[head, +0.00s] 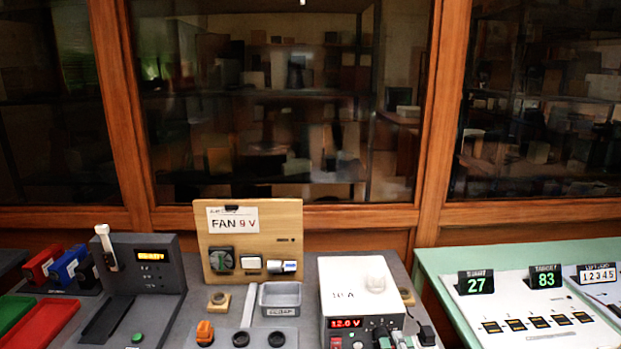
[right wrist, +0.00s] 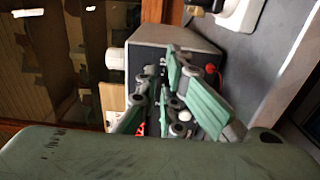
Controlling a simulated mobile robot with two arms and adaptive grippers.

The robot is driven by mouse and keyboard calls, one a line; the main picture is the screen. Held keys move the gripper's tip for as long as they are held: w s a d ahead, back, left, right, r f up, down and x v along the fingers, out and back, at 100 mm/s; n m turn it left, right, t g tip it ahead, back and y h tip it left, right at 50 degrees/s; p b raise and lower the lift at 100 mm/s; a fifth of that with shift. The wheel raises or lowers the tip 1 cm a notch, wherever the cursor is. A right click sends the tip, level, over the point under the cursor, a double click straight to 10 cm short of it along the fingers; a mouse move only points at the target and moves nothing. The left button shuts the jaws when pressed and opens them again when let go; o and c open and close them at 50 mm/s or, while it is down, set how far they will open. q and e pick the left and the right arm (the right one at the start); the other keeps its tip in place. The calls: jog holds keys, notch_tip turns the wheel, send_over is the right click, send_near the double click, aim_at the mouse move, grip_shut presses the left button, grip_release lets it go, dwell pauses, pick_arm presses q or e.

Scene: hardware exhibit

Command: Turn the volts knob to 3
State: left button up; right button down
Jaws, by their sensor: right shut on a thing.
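The power supply (head: 345,272) is a white-topped box with a dark front panel and a red display (head: 346,323) that seems to read 12.0 V. My right gripper (head: 398,339) is at its front panel, at the bottom edge of the head view. In the right wrist view the right gripper (right wrist: 163,92), with green finger pads, is shut at the panel of the supply (right wrist: 180,50). The volts knob is between the fingers and mostly hidden, so its pointer cannot be read. My left gripper is not in view.
A wooden board marked FAN 9 V (head: 248,238) stands behind a grey tray (head: 280,298). A dark instrument (head: 140,275) with an orange display is at left. A green table (head: 440,262) with a white panel is at right. A glass cabinet closes off the back.

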jog(key=shift+s+d+r, duration=0.2)
jog(key=shift+s+r, duration=0.1)
jog(key=shift+r, duration=0.25)
jog(key=s, duration=0.4)
jog(key=shift+s+d+f, duration=0.1)
jog(key=shift+s+f, duration=0.15)
jog(key=shift+s, duration=0.05)
jog(key=shift+w+f+n, duration=0.2)
jog(key=shift+w+n, duration=0.75)
jog(key=shift+n, duration=0.05)
jog(key=shift+w+f+n, duration=0.2)
jog(key=shift+w+n, duration=0.75)
jog(key=shift+n, duration=0.05)
jog(key=shift+w+f+n, duration=0.2)
jog(key=shift+w+n, duration=0.75)
jog(key=shift+n, duration=0.05)
jog(key=shift+r, duration=0.15)
